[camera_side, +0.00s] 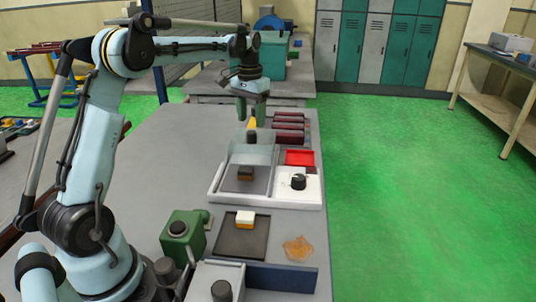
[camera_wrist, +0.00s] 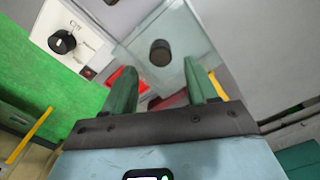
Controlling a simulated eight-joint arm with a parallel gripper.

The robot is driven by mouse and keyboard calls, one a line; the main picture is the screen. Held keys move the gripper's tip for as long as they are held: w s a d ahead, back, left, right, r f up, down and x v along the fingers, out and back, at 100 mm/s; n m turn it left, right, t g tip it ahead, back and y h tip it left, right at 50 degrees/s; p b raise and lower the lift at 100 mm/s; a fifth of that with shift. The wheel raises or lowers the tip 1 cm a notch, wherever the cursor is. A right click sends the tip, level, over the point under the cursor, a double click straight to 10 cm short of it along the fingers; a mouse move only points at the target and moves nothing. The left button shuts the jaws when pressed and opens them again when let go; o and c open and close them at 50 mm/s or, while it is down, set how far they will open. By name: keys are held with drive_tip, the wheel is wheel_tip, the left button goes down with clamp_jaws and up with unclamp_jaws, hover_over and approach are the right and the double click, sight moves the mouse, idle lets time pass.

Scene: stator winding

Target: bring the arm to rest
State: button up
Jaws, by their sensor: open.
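My gripper (camera_side: 250,115) hangs from the raised arm over the far part of the grey workbench (camera_side: 180,150). In the wrist view its two green fingers (camera_wrist: 163,88) are spread apart, with nothing held between them. A clear cover (camera_side: 250,154) with a dark knob (camera_side: 251,137) stands below and in front of the gripper. The knob also shows in the wrist view (camera_wrist: 160,52), beyond the fingertips and apart from them. A small yellow piece (camera_side: 252,123) shows just under the gripper; I cannot tell what it belongs to.
A white tray (camera_side: 216,185) holds a dark block (camera_side: 245,173), a red square (camera_side: 299,158) and a white panel with a black knob (camera_side: 298,181). Dark red cylinders (camera_side: 289,126) lie behind. Nearer are a black mat (camera_side: 231,245), orange wire (camera_side: 298,249) and a green device (camera_side: 183,236).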

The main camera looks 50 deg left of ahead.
drive_tip(key=s+d+r+m+t, duration=0.1)
drive_tip(key=s+d+r+t, duration=0.15)
drive_tip(key=d, duration=0.35)
drive_tip(key=s+d+r+t, duration=0.1)
drive_tip(key=s+d+r, duration=0.1)
drive_tip(key=s+d, duration=0.3)
drive_tip(key=s+d+f+m+t, duration=0.2)
drive_tip(key=s+d+f, duration=0.3)
drive_tip(key=s+d, duration=0.3)
drive_tip(key=shift+s+d+t, duration=0.35)
drive_tip(key=shift+d+t, duration=0.4)
drive_tip(key=shift+t, duration=0.1)
